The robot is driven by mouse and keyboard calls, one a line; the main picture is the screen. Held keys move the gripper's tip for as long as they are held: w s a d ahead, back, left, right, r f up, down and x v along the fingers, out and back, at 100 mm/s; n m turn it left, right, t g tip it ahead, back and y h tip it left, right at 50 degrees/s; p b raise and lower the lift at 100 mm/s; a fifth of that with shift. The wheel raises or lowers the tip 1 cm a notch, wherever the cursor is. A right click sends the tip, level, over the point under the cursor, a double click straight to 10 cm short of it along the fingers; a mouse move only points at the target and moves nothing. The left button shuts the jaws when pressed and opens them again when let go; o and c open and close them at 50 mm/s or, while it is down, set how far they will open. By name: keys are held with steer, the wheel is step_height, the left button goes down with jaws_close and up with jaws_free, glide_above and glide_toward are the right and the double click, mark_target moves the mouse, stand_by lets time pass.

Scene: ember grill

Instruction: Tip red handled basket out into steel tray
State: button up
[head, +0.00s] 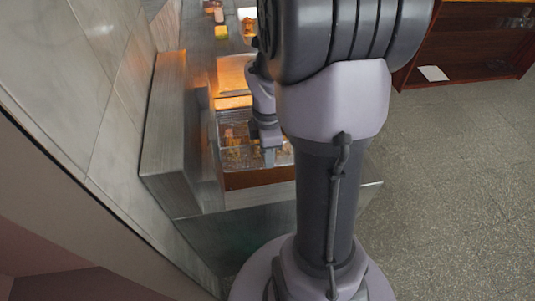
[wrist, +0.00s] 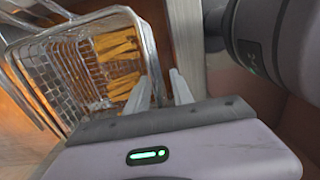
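A wire basket (wrist: 70,75) fills the left of the wrist view, with several orange-yellow sticks (wrist: 117,60) in it. Its near rim runs down toward my gripper (wrist: 160,90), whose two pale fingers stand apart beside that end. I see no clear hold on the basket, and no red handle shows; it may be hidden by the fingers or gripper body. In the head view my gripper (head: 270,158) points down at the near end of the wire-basket area (head: 235,140), partly hidden by my arm. I cannot make out the steel tray for certain.
A grey counter block (head: 170,135) and tiled wall (head: 70,80) close in on the left. A brown-red front panel (head: 258,178) lies below the baskets. Small coloured items (head: 220,15) sit farther back. A dark red shelf (head: 465,45) stands at right; the floor (head: 460,180) there is clear.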

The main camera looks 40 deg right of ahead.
jaws_close()
steer(key=c, duration=0.5)
jaws_free()
stand_by(0.4)
steer(key=o, duration=0.5)
steer(key=shift+r, duration=0.1)
